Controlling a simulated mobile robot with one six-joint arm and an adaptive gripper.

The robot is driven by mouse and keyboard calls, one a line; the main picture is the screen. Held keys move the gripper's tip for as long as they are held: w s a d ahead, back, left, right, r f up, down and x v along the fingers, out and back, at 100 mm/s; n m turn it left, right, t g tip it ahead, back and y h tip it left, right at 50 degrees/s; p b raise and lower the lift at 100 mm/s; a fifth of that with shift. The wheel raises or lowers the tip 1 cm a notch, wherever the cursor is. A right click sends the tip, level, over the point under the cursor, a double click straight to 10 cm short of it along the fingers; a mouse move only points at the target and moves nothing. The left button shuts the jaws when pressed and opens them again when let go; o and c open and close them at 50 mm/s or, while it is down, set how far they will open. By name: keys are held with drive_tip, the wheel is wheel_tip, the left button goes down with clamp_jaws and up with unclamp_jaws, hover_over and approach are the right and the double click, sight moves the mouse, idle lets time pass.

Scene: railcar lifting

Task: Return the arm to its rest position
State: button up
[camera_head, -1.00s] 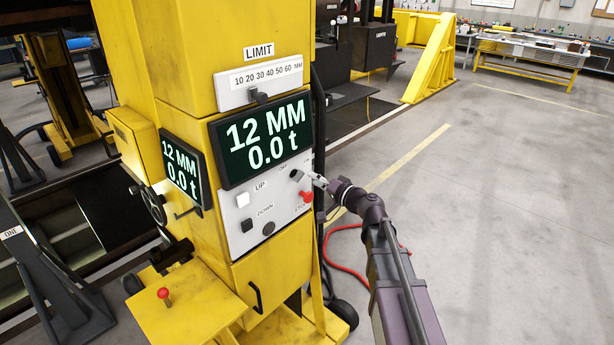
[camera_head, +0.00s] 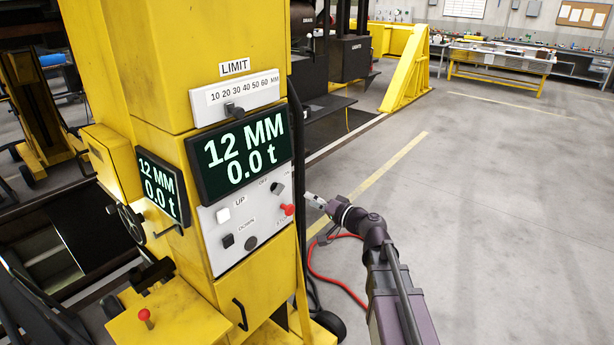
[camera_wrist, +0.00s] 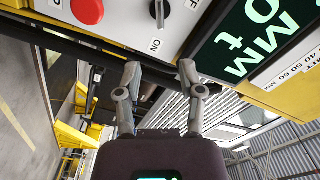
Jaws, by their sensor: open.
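My gripper (camera_head: 314,201) is just off the right edge of the yellow lifting column's control panel (camera_head: 246,232). In the wrist view my gripper (camera_wrist: 158,72) has its two fingers spread with nothing between them. The black rotary switch (camera_head: 277,187) and the red STOP button (camera_head: 287,210) are on the panel, left of my gripper. In the wrist view the switch (camera_wrist: 159,12) and the red button (camera_wrist: 87,10) lie beyond the fingertips, with the ON label near the switch. The display (camera_head: 240,152) reads 12 MM and 0.0 t.
The limit slider (camera_head: 234,108) sits above the display. A red cable (camera_head: 335,280) lies on the floor beside the column, under my arm. Open floor (camera_head: 500,200) extends to the right. A workbench (camera_head: 497,68) and a yellow frame (camera_head: 408,75) stand at the back.

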drive_tip(key=s+f+n+g+h, duration=0.3)
drive_tip(key=s+f+g+h, duration=0.4)
drive_tip(key=s+f, duration=0.5)
drive_tip(key=s+d+f+g+h, duration=0.4)
drive_tip(key=s+d+f+h, duration=0.2)
drive_tip(key=d, duration=0.5)
drive_tip(key=shift+s+f+m+g+h, duration=0.3)
drive_tip(key=shift+s+g, duration=0.1)
drive_tip(key=shift+s, duration=0.5)
